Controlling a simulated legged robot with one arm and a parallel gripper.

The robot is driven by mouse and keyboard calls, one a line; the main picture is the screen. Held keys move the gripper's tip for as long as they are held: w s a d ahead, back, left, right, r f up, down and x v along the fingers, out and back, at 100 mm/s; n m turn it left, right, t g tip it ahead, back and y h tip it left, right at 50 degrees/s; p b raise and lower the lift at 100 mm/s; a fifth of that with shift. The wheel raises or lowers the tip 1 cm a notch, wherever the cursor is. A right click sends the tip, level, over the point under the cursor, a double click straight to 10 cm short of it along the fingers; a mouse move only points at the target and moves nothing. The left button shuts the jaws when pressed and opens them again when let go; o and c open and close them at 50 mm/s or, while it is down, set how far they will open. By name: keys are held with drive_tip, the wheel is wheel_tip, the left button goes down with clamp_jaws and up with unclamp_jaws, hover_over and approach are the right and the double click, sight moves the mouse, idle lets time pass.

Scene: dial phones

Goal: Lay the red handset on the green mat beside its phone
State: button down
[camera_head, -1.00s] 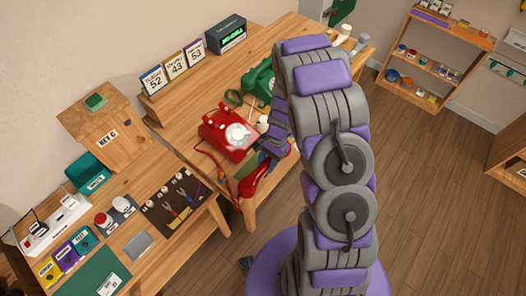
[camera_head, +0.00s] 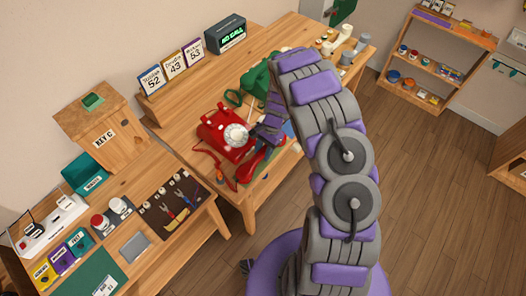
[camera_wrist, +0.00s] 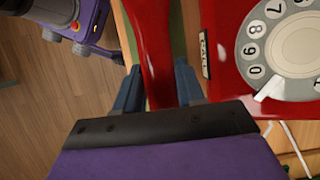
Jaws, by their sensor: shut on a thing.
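The red handset (camera_head: 249,168) is held at the front edge of the table, beside the red dial phone (camera_head: 222,134). My gripper (camera_wrist: 158,92) is shut on the handset, which shows between its two fingers in the wrist view (camera_wrist: 156,50). The phone (camera_wrist: 228,70) is just right of the handset there. Green strips of the mat (camera_wrist: 178,32) show beside the handset in the wrist view; most of the mat is hidden. I cannot tell whether the handset touches the mat. In the head view my arm partly covers the gripper.
A green phone (camera_head: 258,78) stands behind the red one. White and grey items (camera_head: 340,45) stand at the table's far right end. A lower bench (camera_head: 150,240) with tools adjoins at left. A red cord (camera_head: 212,165) hangs by the phone's left side.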

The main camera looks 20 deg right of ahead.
drive_tip(key=shift+d+r, duration=0.1)
drive_tip(key=c, duration=0.7)
unclamp_jaws()
